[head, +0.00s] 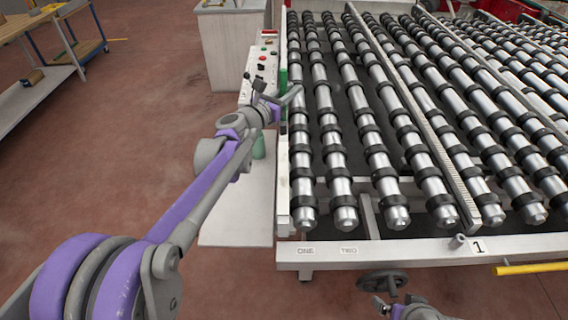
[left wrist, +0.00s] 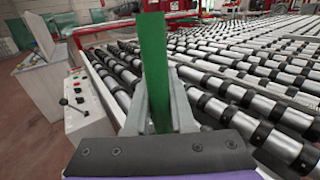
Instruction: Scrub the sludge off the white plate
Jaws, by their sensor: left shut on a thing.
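My left gripper (head: 280,98) is shut on an upright green bar (left wrist: 155,75), which stands between its two fingers in the left wrist view. In the head view this gripper is beside the left edge of the roller table, above the control panel side. The white plate (head: 236,210) lies low, left of the roller table, partly covered by my left arm. No sludge can be made out on its visible part. My right gripper (head: 396,305) is at the bottom edge of the head view, mostly cut off, and its jaw state is unclear.
A roller table (head: 330,250) with black-ringed rollers fills the right side. A control panel (head: 262,62) with buttons and a grey cabinet (head: 228,50) stand behind the gripper. A green object (head: 258,147) shows beside my left arm. Open reddish floor (head: 130,130) lies left.

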